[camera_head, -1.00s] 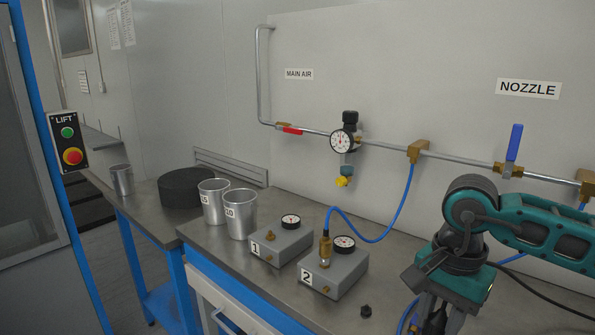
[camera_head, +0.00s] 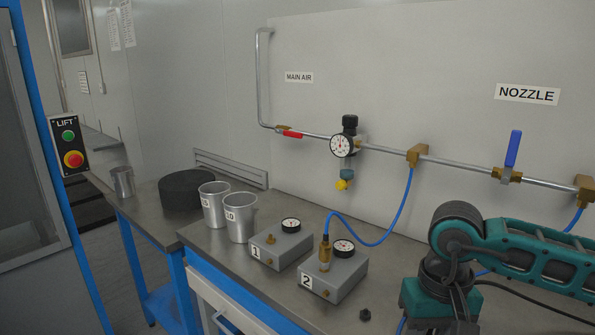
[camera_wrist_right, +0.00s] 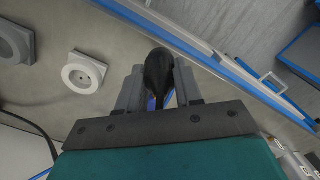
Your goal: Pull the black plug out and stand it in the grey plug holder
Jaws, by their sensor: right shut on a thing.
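In the right wrist view the black plug (camera_wrist_right: 158,68) sits between the two fingers of my right gripper (camera_wrist_right: 160,88), which is shut on it. A second grey block with a dark round face (camera_wrist_right: 14,42) is partly cut off at the left edge. I cannot tell which of these is the plug holder. In the head view only my right arm and wrist show, at the lower right; the fingers are out of frame. My left gripper is not in view.
Two grey gauge boxes, 1 (camera_head: 281,247) and 2 (camera_head: 334,277), stand on the bench. A blue hose (camera_head: 404,212) runs from box 2 to the wall pipe. A small black part (camera_head: 365,314) lies in front. A black cable (camera_head: 540,306) trails at right. Metal cups (camera_head: 240,222) stand left.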

